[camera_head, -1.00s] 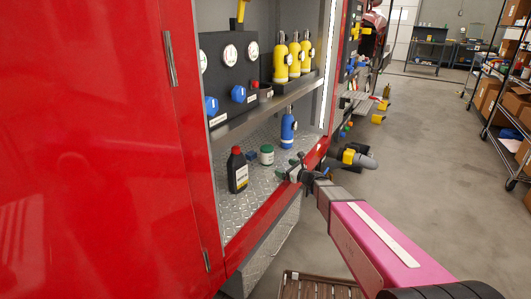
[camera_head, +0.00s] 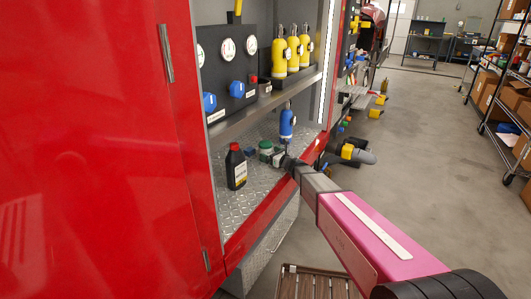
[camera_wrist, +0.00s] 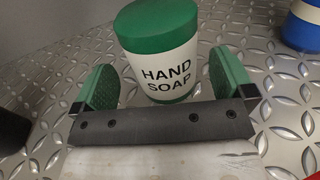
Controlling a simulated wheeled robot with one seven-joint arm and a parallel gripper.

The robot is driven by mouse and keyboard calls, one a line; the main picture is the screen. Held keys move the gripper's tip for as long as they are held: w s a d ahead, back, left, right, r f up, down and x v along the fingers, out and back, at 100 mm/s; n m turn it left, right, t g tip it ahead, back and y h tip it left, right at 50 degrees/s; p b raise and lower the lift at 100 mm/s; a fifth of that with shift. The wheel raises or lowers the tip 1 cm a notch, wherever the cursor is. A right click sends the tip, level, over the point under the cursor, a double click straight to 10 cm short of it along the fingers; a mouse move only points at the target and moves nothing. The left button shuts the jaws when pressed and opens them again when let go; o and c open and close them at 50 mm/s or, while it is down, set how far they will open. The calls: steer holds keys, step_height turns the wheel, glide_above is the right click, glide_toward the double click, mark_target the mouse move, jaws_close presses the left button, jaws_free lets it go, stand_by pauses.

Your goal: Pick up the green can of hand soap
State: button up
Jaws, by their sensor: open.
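The green hand soap can (camera_wrist: 168,62) has a green lid, a white band with dark lettering and a green base. It stands upright on the metal tread-plate shelf in the wrist view, just past my fingertips. My gripper (camera_wrist: 165,88) is open, with one green finger pad at the can's lower left and one at its lower right. In the head view the can (camera_head: 265,147) stands between a black bottle and a blue bottle, and my gripper (camera_head: 282,160) is at its right front. Whether the fingers touch the can cannot be told.
A black bottle with a red cap (camera_head: 236,167) stands left of the can. A blue bottle (camera_head: 287,124) stands behind it to the right. An upper shelf (camera_head: 230,122) with yellow bottles (camera_head: 279,56) hangs above. The red compartment edge (camera_head: 262,222) runs below my arm.

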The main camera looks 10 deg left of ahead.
mark_target(266, 151)
steer(key=x, duration=0.4)
steer(key=shift+w+d, duration=0.1)
steer(key=c, duration=1.2)
